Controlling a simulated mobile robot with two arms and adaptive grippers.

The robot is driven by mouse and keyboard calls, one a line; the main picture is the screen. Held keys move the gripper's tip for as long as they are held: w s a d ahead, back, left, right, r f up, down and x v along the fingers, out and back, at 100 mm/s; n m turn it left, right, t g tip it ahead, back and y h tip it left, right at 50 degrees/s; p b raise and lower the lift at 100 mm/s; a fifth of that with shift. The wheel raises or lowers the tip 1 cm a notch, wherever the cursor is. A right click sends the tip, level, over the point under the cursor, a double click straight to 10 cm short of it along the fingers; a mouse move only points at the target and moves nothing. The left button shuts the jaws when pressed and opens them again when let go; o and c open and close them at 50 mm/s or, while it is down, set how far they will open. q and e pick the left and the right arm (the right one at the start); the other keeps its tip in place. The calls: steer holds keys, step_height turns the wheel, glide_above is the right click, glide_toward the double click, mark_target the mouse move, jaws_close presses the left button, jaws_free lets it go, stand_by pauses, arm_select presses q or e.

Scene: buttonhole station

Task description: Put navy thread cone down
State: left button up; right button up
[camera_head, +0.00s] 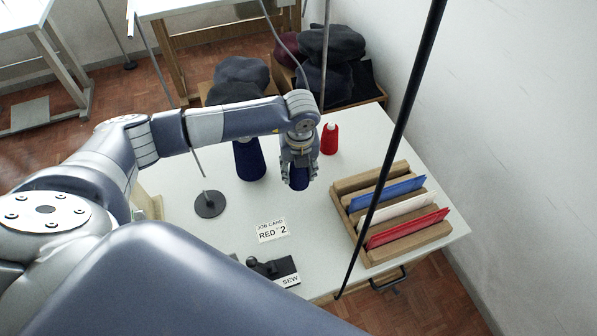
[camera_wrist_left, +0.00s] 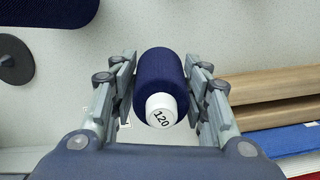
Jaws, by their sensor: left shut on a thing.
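The navy thread cone (camera_head: 298,180) is in my left gripper (camera_head: 298,172), over the white table. In the left wrist view, the navy cone (camera_wrist_left: 158,80) sits between the two fingers of my left gripper (camera_wrist_left: 160,90), its white end marked 120 facing the camera. I cannot tell whether the cone's base touches the table. A larger dark blue cone (camera_head: 250,162) stands to the left of the gripper, partly behind my arm. A red thread cone (camera_head: 329,140) stands behind and to the right. My right gripper is not in view.
A wooden rack (camera_head: 406,240) with blue, white and red pieces stands on the table's right. A job card reading RED 2 (camera_head: 272,230) and a black SEW block (camera_head: 284,273) lie in front. A round black stand base (camera_head: 210,204) is at left. A black pole crosses the view.

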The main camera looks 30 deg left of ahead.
mark_target(298, 176)
arm_select(q)
steer(key=shift+w+a, duration=0.15)
steer(key=shift+w, duration=0.1)
steer(key=shift+f, duration=0.25)
step_height(298, 176, down, 2)
steer(key=shift+f+p, duration=0.1)
steer(key=shift+p, duration=0.5)
steer(key=shift+f, duration=0.45)
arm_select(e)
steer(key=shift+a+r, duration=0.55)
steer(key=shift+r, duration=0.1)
arm_select(q)
steer(key=shift+f, duration=0.15)
steer(key=o, duration=1.1)
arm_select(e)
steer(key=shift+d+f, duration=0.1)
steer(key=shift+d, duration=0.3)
